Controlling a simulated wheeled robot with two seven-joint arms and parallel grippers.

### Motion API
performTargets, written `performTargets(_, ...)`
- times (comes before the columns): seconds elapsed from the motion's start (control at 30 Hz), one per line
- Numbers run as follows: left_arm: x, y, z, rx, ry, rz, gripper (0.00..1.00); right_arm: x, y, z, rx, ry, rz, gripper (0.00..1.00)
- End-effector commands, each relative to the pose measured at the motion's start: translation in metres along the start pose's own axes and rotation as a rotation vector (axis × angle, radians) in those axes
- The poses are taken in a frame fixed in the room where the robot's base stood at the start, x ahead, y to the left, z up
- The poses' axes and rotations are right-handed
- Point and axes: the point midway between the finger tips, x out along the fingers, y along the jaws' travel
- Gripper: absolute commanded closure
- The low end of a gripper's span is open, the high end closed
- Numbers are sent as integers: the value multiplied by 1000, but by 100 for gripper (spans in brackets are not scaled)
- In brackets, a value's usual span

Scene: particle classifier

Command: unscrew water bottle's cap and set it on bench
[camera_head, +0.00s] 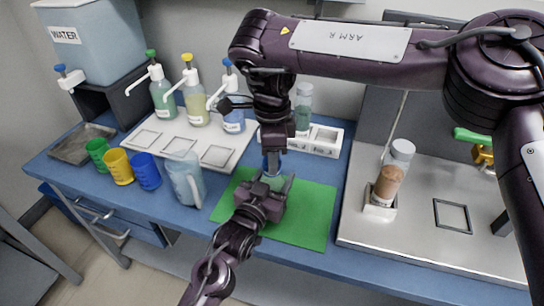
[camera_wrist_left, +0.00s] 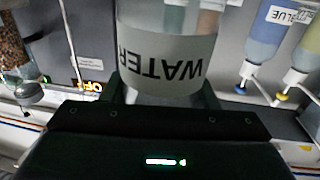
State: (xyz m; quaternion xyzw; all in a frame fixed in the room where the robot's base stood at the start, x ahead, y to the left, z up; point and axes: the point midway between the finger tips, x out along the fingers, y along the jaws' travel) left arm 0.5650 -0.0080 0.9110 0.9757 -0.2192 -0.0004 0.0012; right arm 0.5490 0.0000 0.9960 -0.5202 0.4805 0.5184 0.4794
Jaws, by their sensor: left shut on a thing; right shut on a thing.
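The water bottle (camera_head: 273,179) stands over the green mat (camera_head: 305,222). Its clear body and WATER label (camera_wrist_left: 165,65) fill the top middle of the left wrist view, where the label appears upside down. My left gripper (camera_head: 274,184) is shut around the bottle's body from the front. My right gripper (camera_head: 271,154) points straight down from above and is shut on the blue cap (camera_head: 265,165) at the bottle's top. The cap is mostly hidden by the right fingers, so I cannot tell if it is still threaded on.
Left of the mat are a clear pitcher (camera_head: 186,178), several coloured cups (camera_head: 118,167) and a white board (camera_head: 180,143) with pump bottles. A white rack (camera_head: 325,140) stands behind. A metal tray (camera_head: 420,230) with a jar of brown particles (camera_head: 388,185) lies right. Bare bench shows around the mat.

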Motion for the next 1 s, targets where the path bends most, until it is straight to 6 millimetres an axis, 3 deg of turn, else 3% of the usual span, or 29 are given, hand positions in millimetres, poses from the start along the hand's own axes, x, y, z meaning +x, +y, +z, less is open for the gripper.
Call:
performTargets(0.43, 0, 0, 0, 0, 0, 0, 100, -16, 0, 0, 1, 0, 0, 93)
performTargets(0.83, 0, 0, 0, 0, 0, 0, 100, -19, 0, 0, 1, 0, 0, 93)
performTargets(1.0, 0, 0, 0, 0, 0, 0, 100, -34, 0, 0, 1, 0, -3, 93)
